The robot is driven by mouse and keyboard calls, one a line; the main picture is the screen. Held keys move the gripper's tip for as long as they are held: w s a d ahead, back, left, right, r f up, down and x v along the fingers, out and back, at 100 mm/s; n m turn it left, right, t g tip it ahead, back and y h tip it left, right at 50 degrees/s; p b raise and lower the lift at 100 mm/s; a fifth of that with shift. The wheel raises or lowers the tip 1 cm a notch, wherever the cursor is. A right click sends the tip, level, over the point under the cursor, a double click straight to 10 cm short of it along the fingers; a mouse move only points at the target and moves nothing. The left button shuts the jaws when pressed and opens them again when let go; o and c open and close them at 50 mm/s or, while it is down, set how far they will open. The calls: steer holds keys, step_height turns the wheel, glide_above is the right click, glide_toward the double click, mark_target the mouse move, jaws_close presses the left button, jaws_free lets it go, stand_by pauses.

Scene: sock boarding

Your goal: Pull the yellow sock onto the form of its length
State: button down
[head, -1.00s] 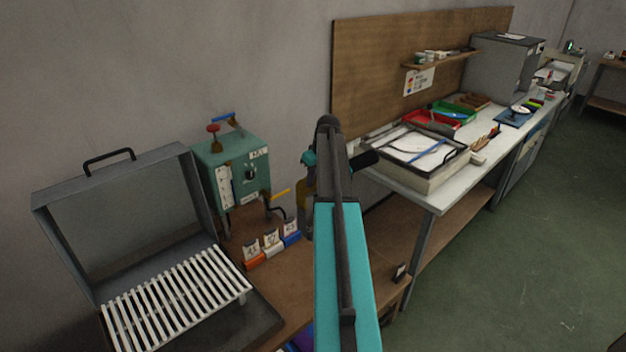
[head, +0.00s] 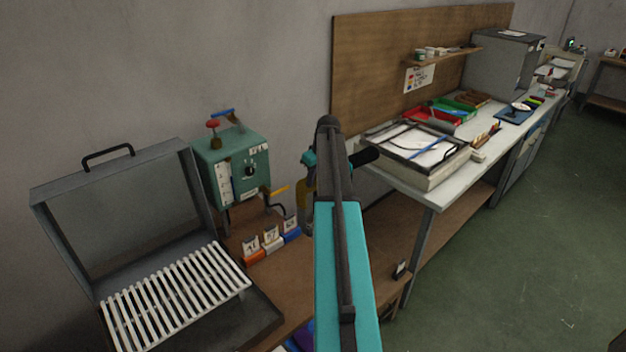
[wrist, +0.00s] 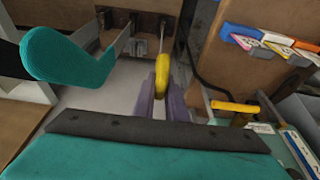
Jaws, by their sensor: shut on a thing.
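My gripper (wrist: 162,105) is shut on the yellow sock (wrist: 162,72), which shows as a narrow yellow piece between the fingers in the wrist view. In the head view the sock (head: 304,202) is a yellow patch at the left edge of my arm, mostly hidden. A teal rounded, foot-like piece (wrist: 75,55) is at the left of the wrist view, apart from the sock; I cannot tell whether it is a form. The rest of the sock is hidden.
Labelled orange (head: 253,257), white (head: 273,245) and blue (head: 292,235) blocks stand on the brown bench. A green control box (head: 230,165) with a yellow lever (wrist: 235,107) is beside them. An open grey case with white slats (head: 180,295) is at left.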

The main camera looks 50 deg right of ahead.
steer(key=shift+f, duration=0.25)
steer(key=c, duration=1.7)
jaws_free()
steer(key=shift+r, duration=0.2)
steer(key=shift+b+v, duration=1.65)
steer(key=shift+v, duration=5.05)
steer(key=shift+s, duration=0.15)
